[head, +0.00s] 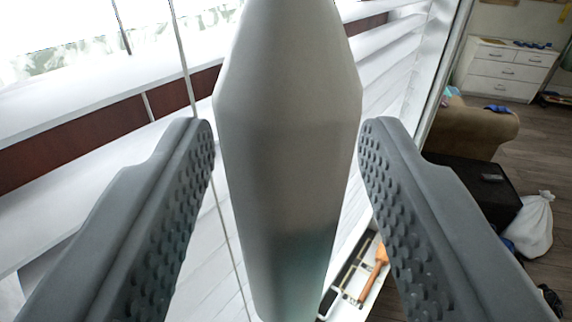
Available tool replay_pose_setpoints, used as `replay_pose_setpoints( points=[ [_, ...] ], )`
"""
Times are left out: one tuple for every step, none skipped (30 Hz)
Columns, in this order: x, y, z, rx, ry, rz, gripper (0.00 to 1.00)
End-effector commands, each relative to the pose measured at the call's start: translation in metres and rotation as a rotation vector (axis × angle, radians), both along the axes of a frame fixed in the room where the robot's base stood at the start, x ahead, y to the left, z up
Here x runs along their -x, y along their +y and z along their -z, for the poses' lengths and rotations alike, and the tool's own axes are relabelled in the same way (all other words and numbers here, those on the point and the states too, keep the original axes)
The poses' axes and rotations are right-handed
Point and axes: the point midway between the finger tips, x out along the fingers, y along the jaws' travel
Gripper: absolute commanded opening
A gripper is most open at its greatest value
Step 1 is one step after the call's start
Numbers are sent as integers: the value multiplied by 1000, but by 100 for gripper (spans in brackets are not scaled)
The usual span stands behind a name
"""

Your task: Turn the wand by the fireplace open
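The wand (287,140) is a thick, pale grey-white tapered rod in the middle of the head view, very close to the camera. It runs from the top edge down to the bottom and hides what is behind it. My gripper (286,135) is open, with one grey textured finger on each side of the wand. A narrow gap shows at the left fingertip; the right fingertip lies almost at the wand's edge, and I cannot tell whether it touches. The fireplace is not recognisable in this view.
White blind slats (70,95) with thin cords fill the left and continue behind the wand. A tray with an orange-brown handled tool (374,273) lies below right. Farther right are a brown armchair (470,130), a black box (478,185), a white bag (533,226) and a white dresser (507,70).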

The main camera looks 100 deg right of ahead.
Motion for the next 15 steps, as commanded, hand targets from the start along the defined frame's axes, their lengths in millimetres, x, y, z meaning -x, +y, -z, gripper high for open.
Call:
replay_pose_setpoints(
  points=[
    [0, 0, 0, 0, 0, 0, 45],
    [0, 0, 0, 0, 0, 0, 45],
    [0, 0, 0, 0, 0, 0, 45],
    [0, 0, 0, 0, 0, 0, 45],
    [0, 0, 0, 0, 0, 0, 45],
    [0, 0, 0, 0, 0, 0, 45],
    [0, 0, 0, 0, 0, 0, 45],
    [0, 1, 0, 0, 0, 0, 45],
    [0, 2, 0, 0, 0, 0, 45],
    [-1, 4, 0, -1, 0, 0, 45],
    [-1, 6, 0, -1, 0, -1, 45],
    [-2, 10, 0, -1, 0, -1, 45],
    [-3, 13, 0, -1, 0, -2, 45],
    [-4, 17, 0, -1, 0, -3, 45],
    [-5, 23, 0, -1, 0, -3, 45]
  ],
)
